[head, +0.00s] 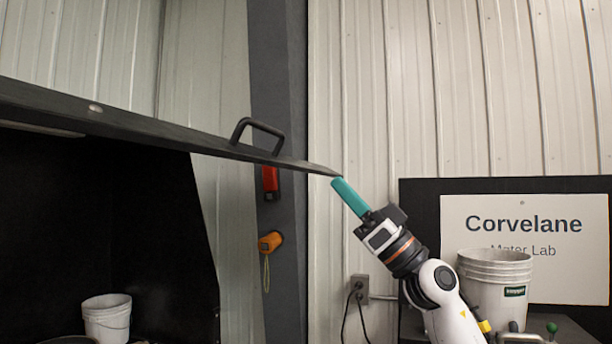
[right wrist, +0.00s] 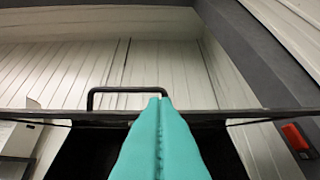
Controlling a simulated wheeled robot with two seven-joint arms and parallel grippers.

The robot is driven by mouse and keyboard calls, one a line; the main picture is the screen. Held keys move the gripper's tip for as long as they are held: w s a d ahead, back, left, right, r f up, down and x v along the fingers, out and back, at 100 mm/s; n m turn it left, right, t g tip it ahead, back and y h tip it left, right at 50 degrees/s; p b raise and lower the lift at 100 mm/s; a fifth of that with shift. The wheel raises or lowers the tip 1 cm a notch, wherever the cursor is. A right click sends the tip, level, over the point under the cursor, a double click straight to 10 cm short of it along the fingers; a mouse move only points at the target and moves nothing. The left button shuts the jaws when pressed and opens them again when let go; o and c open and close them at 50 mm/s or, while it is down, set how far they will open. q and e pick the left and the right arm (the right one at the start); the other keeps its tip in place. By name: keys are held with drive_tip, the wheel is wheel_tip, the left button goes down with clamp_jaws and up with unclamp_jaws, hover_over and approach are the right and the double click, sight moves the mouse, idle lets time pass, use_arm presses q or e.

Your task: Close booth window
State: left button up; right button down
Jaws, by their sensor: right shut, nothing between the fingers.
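The booth window (head: 150,126) is a dark panel swung up and open over the black booth, seen nearly edge-on in the head view. A black bar handle (head: 258,125) stands on its upper face near the right end. My right gripper (head: 339,183) has teal fingers, shut and empty, with the tips at or very near the panel's right end; contact is unclear. In the right wrist view the fingertips (right wrist: 160,100) overlap the panel edge (right wrist: 240,114), with the handle (right wrist: 128,90) just beyond. My left gripper is not in view.
A white bucket (head: 107,318) stands inside the booth at lower left. Another bucket (head: 495,285) stands at right before the Corvelane sign (head: 525,225). A red item (head: 270,180) and an orange device (head: 270,242) hang on the grey post (head: 283,90).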

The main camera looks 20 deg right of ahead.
sight(297, 166)
drive_tip(key=s+r+p+x, duration=0.1)
drive_tip(key=s+p+x, duration=0.1)
drive_tip(key=p+x, duration=0.65)
drive_tip(key=shift+n+g+y, duration=0.3)
drive_tip(key=w+a+f+b, duration=0.2)
drive_tip(key=shift+w+a+f, duration=0.2)
drive_tip(key=shift+w+f, duration=0.05)
drive_tip(key=shift+w, duration=0.1)
drive_tip(key=shift+s, duration=0.1)
drive_tip(key=shift+b, duration=0.3)
